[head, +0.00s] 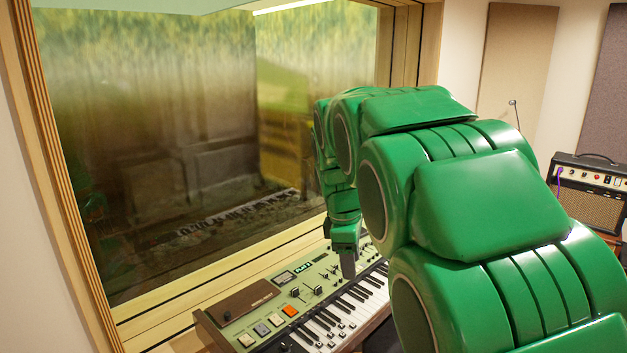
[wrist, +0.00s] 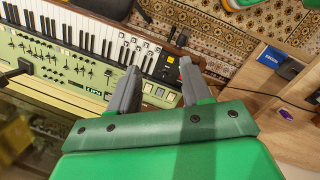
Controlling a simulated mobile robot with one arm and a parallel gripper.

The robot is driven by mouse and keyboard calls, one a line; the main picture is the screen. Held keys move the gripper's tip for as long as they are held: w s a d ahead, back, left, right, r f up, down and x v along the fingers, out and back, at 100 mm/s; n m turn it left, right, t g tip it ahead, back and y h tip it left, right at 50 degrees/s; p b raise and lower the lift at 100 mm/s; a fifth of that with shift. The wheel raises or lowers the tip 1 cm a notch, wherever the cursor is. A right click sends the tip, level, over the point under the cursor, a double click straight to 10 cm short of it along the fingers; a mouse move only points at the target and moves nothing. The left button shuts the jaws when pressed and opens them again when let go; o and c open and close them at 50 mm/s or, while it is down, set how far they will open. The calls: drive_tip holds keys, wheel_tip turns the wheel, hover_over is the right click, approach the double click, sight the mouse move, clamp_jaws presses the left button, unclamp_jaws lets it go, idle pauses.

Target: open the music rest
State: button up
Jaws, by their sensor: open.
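A green keyboard (head: 268,318) stands below the window in the head view. A flat dark brown panel (head: 232,301) lies on its top at the left end; it looks like the music rest, lying down. My gripper (head: 348,265) points down over the middle of the keyboard, to the right of the panel, with the arm covering the keyboard's right part. In the wrist view the keyboard (wrist: 60,60) runs across the left half. My gripper (wrist: 160,53) is open there with nothing between its grey fingers. The panel cannot be made out in that view; the gripper covers part of the keyboard.
The window (head: 200,110) and its wooden sill (head: 190,285) lie close behind the keyboard. An amplifier (head: 592,200) stands at the right. In the wrist view a patterned rug (wrist: 210,35) covers the floor, and a wooden surface with a blue-labelled black box (wrist: 272,55) is at the right.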

drive_tip(key=s+d+f+m+g+y, duration=0.15)
drive_tip(key=s+m, duration=0.35)
drive_tip(key=s, duration=0.7)
drive_tip(key=s+d+f+m, duration=0.3)
drive_tip(key=s+m, duration=0.2)
drive_tip(key=s, duration=0.8)
drive_tip(key=s+d+f+m+g, duration=0.1)
drive_tip(key=s+d+f+m, duration=0.3)
drive_tip(key=s, duration=0.8)
drive_tip(key=w+a+r+m+t+y, duration=0.1)
drive_tip(key=w+a+r+m, duration=0.2)
drive_tip(key=w+a, duration=0.5)
drive_tip(key=w+a+r+m+t+y, duration=0.1)
drive_tip(key=w+a+r+m, duration=0.15)
drive_tip(key=w+a, duration=0.6)
drive_tip(key=m+t+y, duration=0.1)
drive_tip(key=m+t, duration=0.2)
drive_tip(key=m, duration=2)
hover_over(228, 313)
drive_tip(key=s+d, duration=0.2)
drive_tip(key=s, duration=0.1)
wheel_tip(228, 313, down, 23)
drive_tip(key=shift+w+x, duration=0.2)
drive_tip(key=shift+x, duration=3.5)
